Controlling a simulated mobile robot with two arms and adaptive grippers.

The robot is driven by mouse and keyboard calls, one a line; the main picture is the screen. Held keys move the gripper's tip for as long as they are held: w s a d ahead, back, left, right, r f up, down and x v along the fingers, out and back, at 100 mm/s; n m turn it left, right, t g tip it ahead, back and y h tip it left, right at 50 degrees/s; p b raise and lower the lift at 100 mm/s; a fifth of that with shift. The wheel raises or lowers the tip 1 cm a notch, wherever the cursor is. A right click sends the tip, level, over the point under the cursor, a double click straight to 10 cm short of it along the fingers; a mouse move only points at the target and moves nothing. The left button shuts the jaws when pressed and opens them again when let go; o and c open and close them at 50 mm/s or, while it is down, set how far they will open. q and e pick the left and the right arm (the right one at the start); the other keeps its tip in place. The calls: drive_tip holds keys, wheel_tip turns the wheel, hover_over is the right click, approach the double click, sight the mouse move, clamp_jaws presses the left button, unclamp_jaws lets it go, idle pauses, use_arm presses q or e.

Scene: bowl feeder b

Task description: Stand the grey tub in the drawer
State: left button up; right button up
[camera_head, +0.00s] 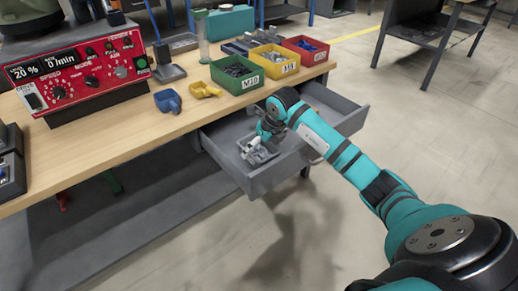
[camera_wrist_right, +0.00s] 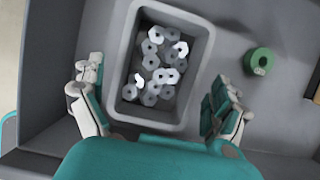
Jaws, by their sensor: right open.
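The grey tub (camera_wrist_right: 206,65) is upright inside the open drawer (camera_head: 270,178), with several hex nuts (camera_wrist_right: 160,70) in it. My right gripper (camera_wrist_right: 160,106) is open, with one finger at the left and one at the right of the tub. Gaps show between the fingers and the tub walls in the right wrist view. In the head view my right gripper (camera_head: 258,148) is low in the drawer and partly hides the tub (camera_head: 262,156). Whether the tub's base touches the drawer floor is hard to tell. My left gripper is not in view.
A green ring-like part (camera_wrist_right: 260,61) lies in the drawer, right of the tub. On the bench above are green (camera_head: 237,75), yellow (camera_head: 274,62) and red (camera_head: 305,50) bins, blue (camera_head: 168,101) and yellow (camera_head: 205,90) scoops, and a red control box (camera_head: 80,75).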

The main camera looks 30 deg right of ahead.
use_arm(q)
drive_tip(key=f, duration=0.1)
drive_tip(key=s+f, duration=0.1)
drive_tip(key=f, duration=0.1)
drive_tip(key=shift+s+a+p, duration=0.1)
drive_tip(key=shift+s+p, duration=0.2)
drive_tip(key=shift+p, duration=0.1)
use_arm(e)
drive_tip(key=v, duration=0.9)
